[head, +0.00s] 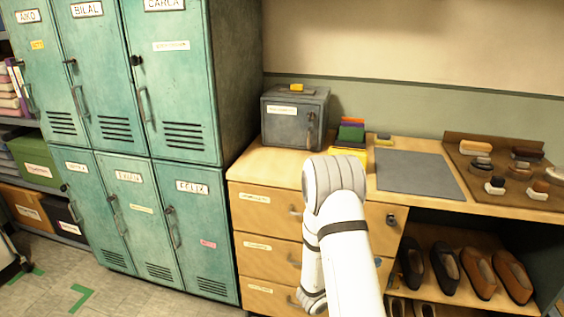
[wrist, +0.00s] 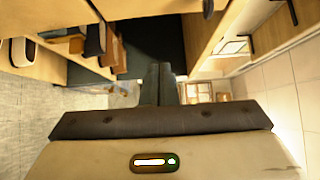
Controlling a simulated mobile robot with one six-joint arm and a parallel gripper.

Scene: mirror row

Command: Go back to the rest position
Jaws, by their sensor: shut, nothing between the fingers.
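My white arm reaches up in front of the wooden drawer cabinet (head: 265,222) in the head view, with its rounded joint near the desk's front edge. My gripper is hidden behind the arm there. In the wrist view my gripper (wrist: 164,72) points away from the camera with its two dark fingers together and nothing between them. Beyond it, the wrist view shows wooden furniture on both sides, with dark shoes (wrist: 95,40) at the upper left and tiled floor below.
Teal lockers (head: 185,90) stand at the left. The desk bears a grey metal box (head: 285,118), coloured cards (head: 350,133), a grey mat (head: 415,172) and a brown board (head: 470,190) with brushes. Shoes (head: 480,272) fill a shelf below.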

